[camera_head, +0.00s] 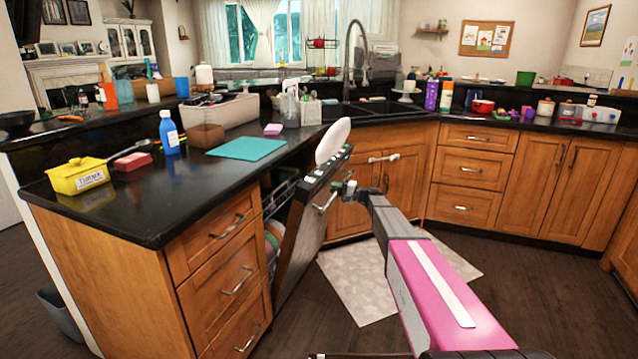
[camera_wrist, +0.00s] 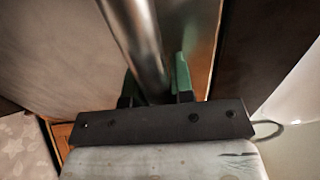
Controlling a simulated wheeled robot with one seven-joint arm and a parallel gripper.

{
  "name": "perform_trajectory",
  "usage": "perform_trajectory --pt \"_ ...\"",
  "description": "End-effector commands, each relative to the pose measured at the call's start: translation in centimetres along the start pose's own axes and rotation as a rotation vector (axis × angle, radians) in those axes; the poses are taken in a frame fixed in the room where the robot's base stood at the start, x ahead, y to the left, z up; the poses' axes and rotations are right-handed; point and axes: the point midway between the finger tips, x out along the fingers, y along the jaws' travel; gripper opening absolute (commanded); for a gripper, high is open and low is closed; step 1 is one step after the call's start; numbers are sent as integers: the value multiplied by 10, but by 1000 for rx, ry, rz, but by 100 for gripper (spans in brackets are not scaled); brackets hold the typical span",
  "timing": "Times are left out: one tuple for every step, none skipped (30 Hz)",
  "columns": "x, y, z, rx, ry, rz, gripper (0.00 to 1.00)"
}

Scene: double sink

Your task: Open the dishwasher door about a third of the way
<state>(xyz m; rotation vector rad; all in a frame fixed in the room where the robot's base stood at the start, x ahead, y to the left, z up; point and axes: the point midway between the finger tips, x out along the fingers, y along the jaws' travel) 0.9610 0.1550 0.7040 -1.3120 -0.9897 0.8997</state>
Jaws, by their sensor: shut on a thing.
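The dishwasher door (camera_head: 303,238) is tilted partly open, its top edge leaning out from under the black counter. Its silver bar handle (camera_head: 325,203) runs near the top of the door. My gripper (camera_head: 343,188) is at the handle, and my arm reaches to it from the lower right. In the wrist view the handle (camera_wrist: 133,38) passes between the two green-tipped fingers of my gripper (camera_wrist: 157,85), which is shut on it. The far contact of the fingers is partly hidden. Racks and dishes (camera_head: 273,240) show through the gap behind the door.
A white oval object (camera_head: 332,140) stands above the door's top edge. Wooden drawers (camera_head: 232,285) are left of the dishwasher. The sink cabinet (camera_head: 402,180) is close on the right. A light mat (camera_head: 355,285) lies on the open floor in front.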

Motion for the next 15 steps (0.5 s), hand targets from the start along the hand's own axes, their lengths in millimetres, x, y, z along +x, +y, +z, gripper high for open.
perform_trajectory --pt "-17 9 0 5 4 -18 0" --pt "-25 12 0 4 4 -32 0" --pt "-37 16 -1 3 5 -50 0" --pt "-45 19 -1 4 5 -63 0" --pt "-53 23 0 3 4 -73 0" --pt "-64 27 -1 2 6 -85 0" --pt "-73 30 -1 1 6 -91 0" --pt "-80 33 -1 1 6 -95 0" --pt "-90 38 -1 1 6 -98 0" --pt "-97 42 -1 1 6 -99 0" --pt "-103 44 -1 0 6 -100 0" --pt "-110 48 -1 0 6 -100 0" --pt "-114 50 -1 -1 6 -100 0" --pt "-118 51 -1 -1 5 -100 0" --pt "-122 53 -1 -2 5 -100 0"
